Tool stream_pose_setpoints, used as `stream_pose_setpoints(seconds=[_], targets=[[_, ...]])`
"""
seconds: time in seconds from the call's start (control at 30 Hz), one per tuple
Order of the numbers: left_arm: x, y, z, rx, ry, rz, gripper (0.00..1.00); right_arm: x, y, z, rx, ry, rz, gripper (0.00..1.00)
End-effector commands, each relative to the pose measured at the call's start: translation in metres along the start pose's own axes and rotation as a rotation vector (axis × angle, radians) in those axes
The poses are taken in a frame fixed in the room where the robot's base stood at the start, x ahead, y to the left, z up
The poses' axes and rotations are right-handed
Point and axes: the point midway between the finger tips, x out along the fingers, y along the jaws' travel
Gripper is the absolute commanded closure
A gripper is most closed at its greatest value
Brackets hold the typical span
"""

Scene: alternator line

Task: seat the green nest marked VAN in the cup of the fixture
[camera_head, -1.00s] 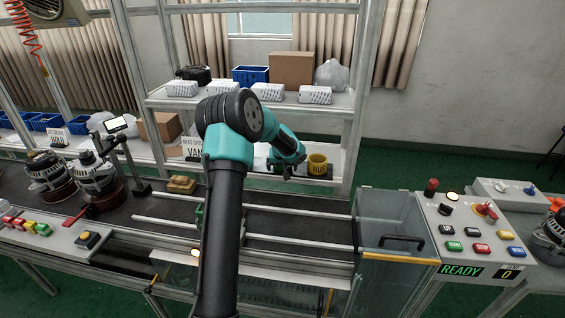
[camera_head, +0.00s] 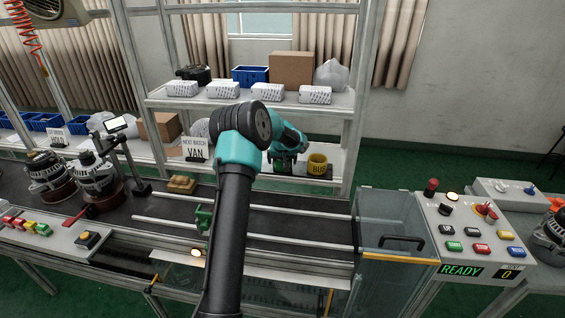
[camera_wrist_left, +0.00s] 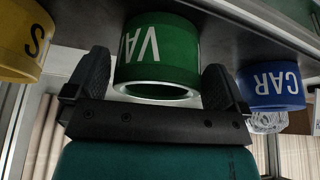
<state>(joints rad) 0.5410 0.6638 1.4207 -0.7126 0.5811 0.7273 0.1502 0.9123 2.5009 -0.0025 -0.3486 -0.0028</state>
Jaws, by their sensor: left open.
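The green nest marked VAN (camera_wrist_left: 157,55) stands on the shelf in the left wrist view, which looks upside down. My left gripper (camera_wrist_left: 156,85) is open, with one finger on each side of the nest; I cannot tell whether they touch it. In the head view my left gripper (camera_head: 284,166) is over the lower shelf, just left of the yellow BUS nest (camera_head: 317,165), and the green nest is hidden or too small to tell there. A green part (camera_head: 203,218) stands by the conveyor rails; I cannot tell whether it belongs to the fixture. My right gripper is not in view.
The blue CAR nest (camera_wrist_left: 270,86) and the yellow nest (camera_wrist_left: 22,42) flank the green one closely. A sign reading NEXT BATCH VAN (camera_head: 195,150) stands left of my arm. A clear guard (camera_head: 392,228) and a control panel (camera_head: 474,235) are at the right.

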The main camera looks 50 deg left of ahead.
Motion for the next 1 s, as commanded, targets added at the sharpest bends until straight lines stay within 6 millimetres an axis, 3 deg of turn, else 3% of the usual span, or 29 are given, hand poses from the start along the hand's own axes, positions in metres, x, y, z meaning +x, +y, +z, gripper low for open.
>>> stream_pose_setpoints(seconds=[0.2,0.33,0.8,1.0], targets=[[0.009,0.0,-0.017,0.0,0.0,0.002,0.0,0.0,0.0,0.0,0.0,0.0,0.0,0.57],[0.018,0.001,-0.016,0.002,-0.002,0.003,0.0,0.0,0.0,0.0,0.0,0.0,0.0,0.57],[0.019,0.001,-0.016,0.001,0.0,0.003,0.0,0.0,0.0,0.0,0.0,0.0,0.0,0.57],[0.019,0.001,-0.016,0.001,0.0,0.003,0.18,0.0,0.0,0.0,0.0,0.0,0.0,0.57]])
